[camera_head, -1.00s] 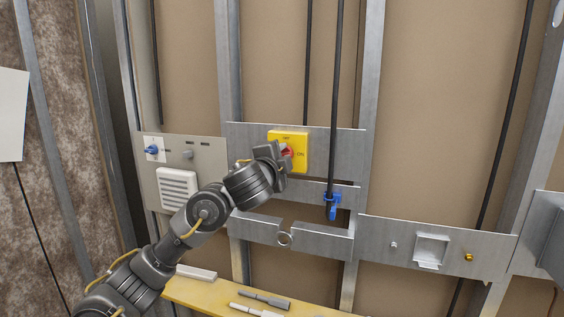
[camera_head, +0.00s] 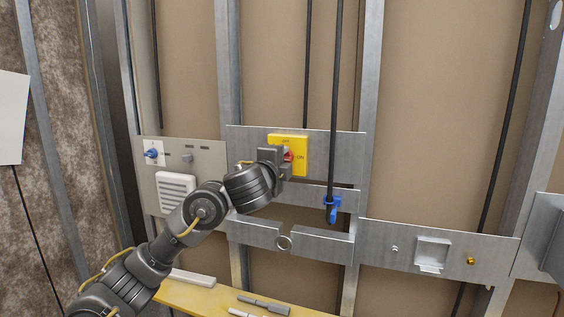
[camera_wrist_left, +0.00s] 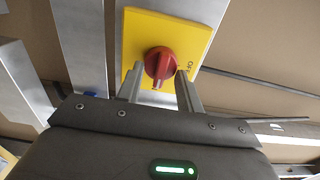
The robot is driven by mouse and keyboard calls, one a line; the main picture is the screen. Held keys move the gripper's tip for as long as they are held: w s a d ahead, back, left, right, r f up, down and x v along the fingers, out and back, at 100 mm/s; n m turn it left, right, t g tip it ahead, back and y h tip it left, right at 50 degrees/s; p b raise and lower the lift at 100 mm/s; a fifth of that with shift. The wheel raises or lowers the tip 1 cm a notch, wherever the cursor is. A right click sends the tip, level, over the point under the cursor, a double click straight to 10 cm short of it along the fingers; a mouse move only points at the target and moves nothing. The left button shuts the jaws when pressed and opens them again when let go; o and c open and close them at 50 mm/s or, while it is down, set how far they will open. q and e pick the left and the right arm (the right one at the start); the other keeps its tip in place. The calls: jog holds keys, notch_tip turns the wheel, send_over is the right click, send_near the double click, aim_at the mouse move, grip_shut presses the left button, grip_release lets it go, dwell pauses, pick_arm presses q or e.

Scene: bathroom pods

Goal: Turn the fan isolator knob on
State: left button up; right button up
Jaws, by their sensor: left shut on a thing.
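The fan isolator is a yellow plate (camera_head: 303,142) with a red knob (camera_head: 289,155), fixed on a grey metal panel in the head view. "ON" is printed right of the knob, and a small label sits above it. My left gripper (camera_head: 286,158) is at the knob from the left and hides part of it. In the left wrist view the red knob (camera_wrist_left: 158,63) sits between the two fingers of my left gripper (camera_wrist_left: 160,78), which is shut on it. "OFF" shows on the yellow plate (camera_wrist_left: 195,35) to the right there. My right gripper is not in view.
A blue knob (camera_head: 151,153) and a white vent (camera_head: 174,192) are on the panel at left. A blue valve (camera_head: 331,210) hangs on a black pipe to the right. A yellow shelf (camera_head: 205,298) with loose grey parts lies below.

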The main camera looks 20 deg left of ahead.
pick_arm(q)
jog(key=o, duration=1)
jog(key=shift+c, duration=0.2)
jog(key=s+p, duration=0.5)
jog(key=s, duration=0.5)
jog(key=shift+s+a+p, duration=0.35)
jog(key=shift+a, duration=0.05)
jog(key=shift+f, duration=0.1)
